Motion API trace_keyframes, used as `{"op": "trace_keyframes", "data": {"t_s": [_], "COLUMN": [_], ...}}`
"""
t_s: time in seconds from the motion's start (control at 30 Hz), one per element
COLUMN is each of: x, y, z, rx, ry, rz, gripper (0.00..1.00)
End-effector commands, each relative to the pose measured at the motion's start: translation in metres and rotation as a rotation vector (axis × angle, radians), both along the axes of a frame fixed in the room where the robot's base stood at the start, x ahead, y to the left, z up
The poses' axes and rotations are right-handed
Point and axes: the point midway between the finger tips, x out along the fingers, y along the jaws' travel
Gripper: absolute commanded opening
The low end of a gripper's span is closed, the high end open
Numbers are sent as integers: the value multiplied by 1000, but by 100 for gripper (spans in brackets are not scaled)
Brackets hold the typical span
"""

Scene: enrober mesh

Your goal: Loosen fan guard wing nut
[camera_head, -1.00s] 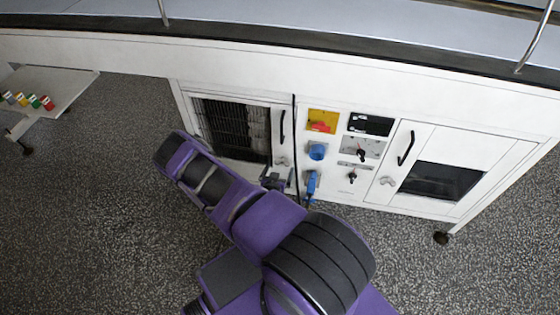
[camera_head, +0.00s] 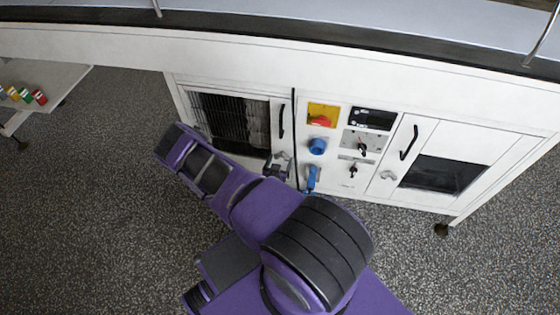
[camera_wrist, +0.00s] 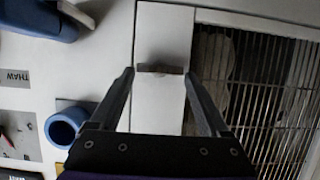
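The fan guard is a dark barred grille (camera_head: 230,122) in the left door of the white cabinet. It also shows at the right of the wrist view (camera_wrist: 265,90). A small dark brownish-grey bar, which looks like the wing nut (camera_wrist: 160,68), lies crosswise on the white strip beside the grille. My gripper (camera_wrist: 160,72) is open, with one fingertip at each end of this nut. Narrow gaps seem to show on both sides; I cannot tell whether the tips reach its depth. In the head view my gripper (camera_head: 279,164) covers the nut's place.
A black door handle (camera_head: 281,121) stands above my gripper. Another wing nut (camera_head: 388,175) is on the right door.

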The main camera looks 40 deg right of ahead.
Motion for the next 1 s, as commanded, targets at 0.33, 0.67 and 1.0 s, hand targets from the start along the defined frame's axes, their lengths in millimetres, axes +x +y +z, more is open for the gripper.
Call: {"op": "trace_keyframes", "data": {"t_s": [0.33,0.67,1.0], "x": [0,2,6], "y": [0,1,5], "z": [0,0,-1], "rx": [-1,-61,-242], "ry": [1,70,282], "rz": [-1,0,0], "gripper": [24,24,24]}}
